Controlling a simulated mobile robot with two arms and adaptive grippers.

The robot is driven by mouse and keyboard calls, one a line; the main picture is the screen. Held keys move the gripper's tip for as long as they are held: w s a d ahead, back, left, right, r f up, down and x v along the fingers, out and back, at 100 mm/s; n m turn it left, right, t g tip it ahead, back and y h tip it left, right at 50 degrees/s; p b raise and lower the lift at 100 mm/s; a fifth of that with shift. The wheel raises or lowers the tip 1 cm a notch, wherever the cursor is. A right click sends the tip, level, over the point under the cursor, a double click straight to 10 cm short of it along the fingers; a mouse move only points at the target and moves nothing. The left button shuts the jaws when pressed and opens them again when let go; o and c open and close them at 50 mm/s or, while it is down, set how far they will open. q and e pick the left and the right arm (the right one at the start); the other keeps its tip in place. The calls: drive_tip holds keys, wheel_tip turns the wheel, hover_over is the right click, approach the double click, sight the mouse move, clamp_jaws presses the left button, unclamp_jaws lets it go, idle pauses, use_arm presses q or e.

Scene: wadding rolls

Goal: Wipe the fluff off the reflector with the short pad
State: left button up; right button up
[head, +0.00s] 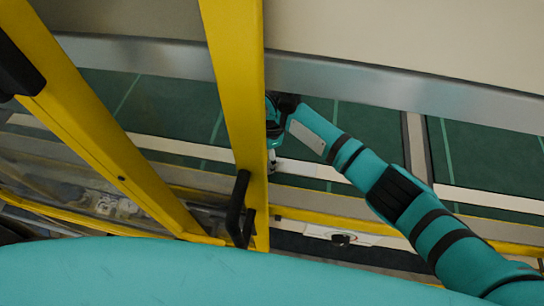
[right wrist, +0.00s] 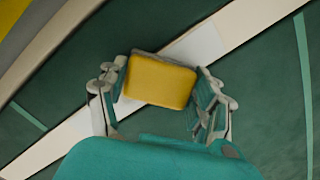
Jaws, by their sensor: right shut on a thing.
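My right gripper (right wrist: 160,90) is shut on a yellow pad (right wrist: 160,82) with a grey edge at its far side. The pad sits between the two fingers, above a cream strip on a green floor. A pale grey-white rectangular patch (right wrist: 197,45) lies on that strip just beyond the pad; it may be the reflector, but I cannot be sure. I cannot make out any fluff. In the head view my right gripper (head: 272,160) is partly hidden behind a yellow post, and the pad does not show clearly. My left gripper is not in view.
A yellow post (head: 235,90) with a black handle (head: 238,210) stands close to my right gripper. Another yellow beam (head: 100,140) slants at the left. A grey metal rail (head: 400,88) crosses above the green surface (head: 375,128). Open green surface lies right of the gripper.

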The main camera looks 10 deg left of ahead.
sight(301, 169)
drive_tip(key=shift+a+b, duration=0.6)
drive_tip(key=shift+a, duration=1.3)
drive_tip(key=shift+p, duration=0.4)
drive_tip(key=shift+d+p, duration=0.85)
drive_tip(key=shift+p, duration=0.25)
drive_tip(key=shift+d+r+p, duration=0.1)
drive_tip(key=shift+d+p, duration=0.65)
drive_tip(key=shift+p, duration=0.05)
drive_tip(key=shift+d, duration=0.25)
drive_tip(key=shift+w+d+f+p, duration=0.1)
drive_tip(key=shift+d+f+p, duration=0.15)
drive_tip(key=shift+p, duration=0.1)
drive_tip(key=shift+d+r+p, duration=0.1)
drive_tip(key=shift+d+p, duration=0.35)
drive_tip(key=shift+d, duration=0.55)
drive_tip(key=shift+c, duration=0.5)
drive_tip(key=shift+d, duration=0.85)
drive_tip(key=shift+d+r, duration=0.1)
drive_tip(key=shift+d, duration=1.15)
drive_tip(key=shift+d+f, duration=0.2)
drive_tip(key=shift+d, duration=2.05)
